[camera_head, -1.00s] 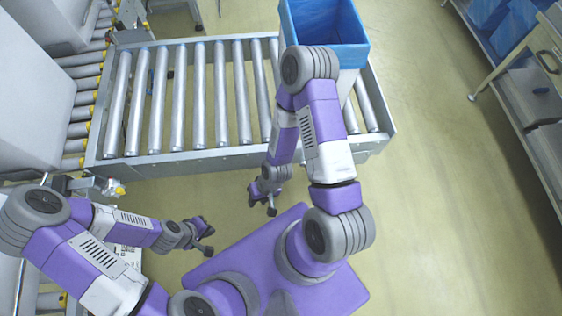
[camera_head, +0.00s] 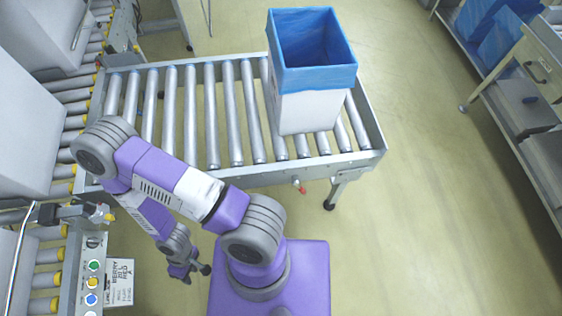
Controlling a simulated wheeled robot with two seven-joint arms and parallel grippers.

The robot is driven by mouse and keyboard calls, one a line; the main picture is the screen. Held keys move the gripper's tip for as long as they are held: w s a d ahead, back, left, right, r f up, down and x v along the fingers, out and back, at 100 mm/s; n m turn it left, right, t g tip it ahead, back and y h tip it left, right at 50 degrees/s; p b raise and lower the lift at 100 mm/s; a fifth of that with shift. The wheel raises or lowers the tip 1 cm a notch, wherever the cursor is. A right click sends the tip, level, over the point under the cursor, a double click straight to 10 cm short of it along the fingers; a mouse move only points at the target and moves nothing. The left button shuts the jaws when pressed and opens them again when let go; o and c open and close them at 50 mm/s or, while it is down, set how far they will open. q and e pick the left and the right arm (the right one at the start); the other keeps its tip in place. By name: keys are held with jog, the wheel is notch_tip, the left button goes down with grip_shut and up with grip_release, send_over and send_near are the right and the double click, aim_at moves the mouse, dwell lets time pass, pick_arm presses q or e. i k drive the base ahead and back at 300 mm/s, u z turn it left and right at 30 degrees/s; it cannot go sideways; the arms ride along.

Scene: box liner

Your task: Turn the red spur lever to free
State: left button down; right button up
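The small red spur lever (camera_head: 300,187) sticks out at the front side rail of the roller conveyor (camera_head: 240,178), below the white box. Its tip is red, but it is too small to tell its exact setting. My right gripper (camera_head: 190,272) hangs to the left of the lever and lower in the picture, well apart from it, beside a printed sheet. Its fingers are small and dark, and I cannot tell whether they are open or shut. My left gripper is out of view.
A white box with a blue liner (camera_head: 312,70) stands on the right part of the rollers. A panel with coloured buttons (camera_head: 92,275) and a printed sheet (camera_head: 120,283) are at lower left. A shelf unit (camera_head: 520,100) is at right. Floor between is clear.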

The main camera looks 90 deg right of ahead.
aim_at(296, 181)
jog(key=u, duration=0.1)
jog(key=k, duration=1.15)
jog(key=z, duration=1.05)
